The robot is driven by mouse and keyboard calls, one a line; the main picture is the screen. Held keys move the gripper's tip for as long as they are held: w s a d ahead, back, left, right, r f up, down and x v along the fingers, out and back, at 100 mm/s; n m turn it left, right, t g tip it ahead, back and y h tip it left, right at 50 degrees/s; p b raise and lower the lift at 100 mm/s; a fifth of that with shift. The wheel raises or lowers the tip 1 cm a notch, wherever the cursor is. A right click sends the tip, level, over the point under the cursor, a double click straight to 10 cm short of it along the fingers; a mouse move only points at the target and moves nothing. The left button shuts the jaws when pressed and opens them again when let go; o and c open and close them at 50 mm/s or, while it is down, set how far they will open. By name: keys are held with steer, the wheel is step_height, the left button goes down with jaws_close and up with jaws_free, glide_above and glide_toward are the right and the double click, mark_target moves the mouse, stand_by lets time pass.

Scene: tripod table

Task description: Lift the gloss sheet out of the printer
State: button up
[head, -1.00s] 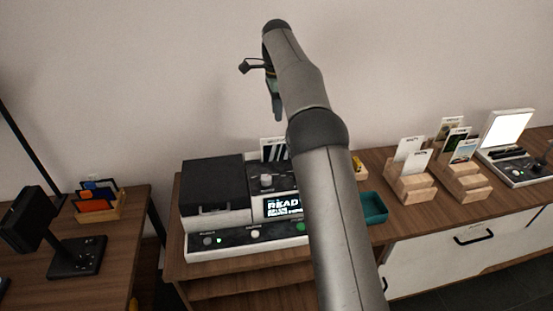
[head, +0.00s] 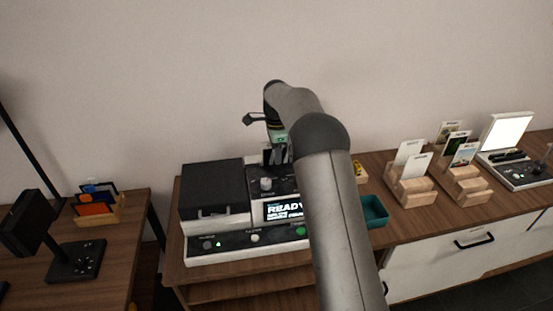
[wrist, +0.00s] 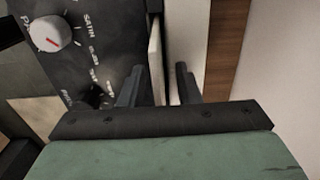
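The printer (head: 218,238) stands on the wooden counter, with a black lid at left and a lit READY screen (head: 284,211). A thin pale sheet (wrist: 155,60) stands on edge at the printer's back in the wrist view. My gripper (head: 277,156) points down over the back of the printer. In the wrist view the gripper's fingers (wrist: 158,84) are apart, one on each side of the sheet's line, with visible gaps. In the head view my gripper hides most of the sheet. I cannot read its finish.
A knob (wrist: 50,34) marked SATIN and other words sits left of the fingers. A teal tray (head: 374,211) is right of the printer. Wooden card holders (head: 411,190) and a light panel (head: 507,133) stand farther right. The wall is close behind.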

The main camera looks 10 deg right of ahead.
steer(key=shift+f, duration=0.2)
jaws_close()
steer(key=shift+r, duration=0.1)
